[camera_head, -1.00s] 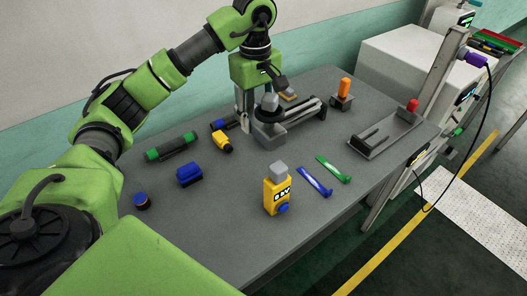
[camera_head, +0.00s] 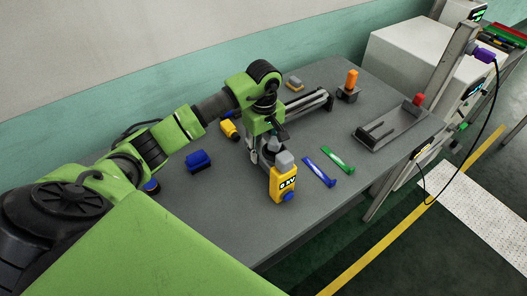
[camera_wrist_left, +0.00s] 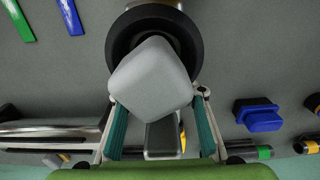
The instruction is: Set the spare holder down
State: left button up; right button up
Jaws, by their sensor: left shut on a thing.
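My left gripper (camera_head: 266,156) points down over the near part of the table, just behind and left of a yellow box-shaped device (camera_head: 283,186) with a grey top. In the left wrist view its two teal-padded fingers (camera_wrist_left: 158,98) are shut on the spare holder, a light grey blocky knob (camera_wrist_left: 150,80) above a dark round ring (camera_wrist_left: 118,38). In the head view the holder's grey knob (camera_head: 273,144) shows between arm and device; its lower part is hidden, so I cannot tell whether it touches the table. My right gripper is not in view.
Blue (camera_head: 319,172) and green (camera_head: 338,160) strips lie right of the yellow device. A blue block (camera_head: 199,160) and a yellow tool (camera_head: 229,129) lie left. A long rail (camera_head: 306,104) and a grey fixture (camera_head: 390,127) stand behind.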

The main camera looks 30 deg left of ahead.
pick_arm(q)
jog(key=shift+f, duration=0.85)
jog(key=o, duration=1)
jog(key=shift+f, duration=0.2)
jog(key=shift+c, duration=0.2)
jog(key=o, duration=0.4)
jog(key=shift+r, duration=0.15)
